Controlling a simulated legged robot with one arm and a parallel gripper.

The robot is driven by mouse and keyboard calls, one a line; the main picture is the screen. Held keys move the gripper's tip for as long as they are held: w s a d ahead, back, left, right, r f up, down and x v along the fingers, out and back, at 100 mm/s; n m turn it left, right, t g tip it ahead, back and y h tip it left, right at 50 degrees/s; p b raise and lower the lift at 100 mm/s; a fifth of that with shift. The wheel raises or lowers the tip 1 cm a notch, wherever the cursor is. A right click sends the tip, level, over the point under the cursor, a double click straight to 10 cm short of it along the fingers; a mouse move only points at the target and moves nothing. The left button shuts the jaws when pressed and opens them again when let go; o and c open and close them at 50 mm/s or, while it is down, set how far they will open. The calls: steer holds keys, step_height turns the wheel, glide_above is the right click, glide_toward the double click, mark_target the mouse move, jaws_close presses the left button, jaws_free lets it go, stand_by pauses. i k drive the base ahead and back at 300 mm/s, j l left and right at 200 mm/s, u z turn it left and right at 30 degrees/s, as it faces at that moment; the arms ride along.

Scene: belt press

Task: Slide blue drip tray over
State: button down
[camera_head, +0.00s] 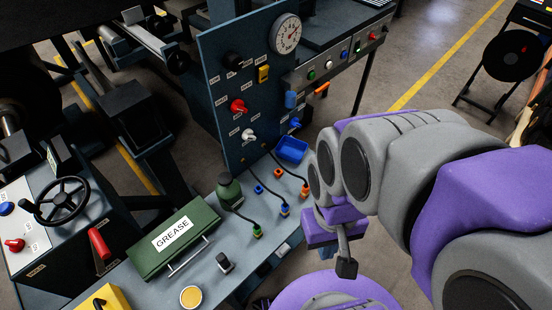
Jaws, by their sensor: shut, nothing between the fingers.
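The blue drip tray (292,149) is a small open box at the foot of the dark blue panel, near the far right end of the grey bench. It sits just behind an orange-tipped connector. My gripper (346,270) is at the right, nearer to the camera than the tray and apart from it. It hangs below my purple and grey arm, past the bench's right edge. Its fingers are shut and nothing shows between them. My wrist is close to the right of the tray but does not hide it.
The upright panel (235,100) with a gauge (286,34) and knobs rises behind the tray. A green grease box (175,237) and a yellow-topped tin (191,296) are nearer on the bench.

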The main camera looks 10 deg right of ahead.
mark_target(290, 150)
steer(key=l+u, duration=0.95)
steer(key=l, duration=0.55)
steer(key=k+l+u, duration=0.1)
steer(key=l, duration=0.45)
steer(key=k+l, duration=0.1)
steer(key=l, duration=0.4)
steer(key=k+l+u, duration=0.1)
steer(key=l, duration=0.45)
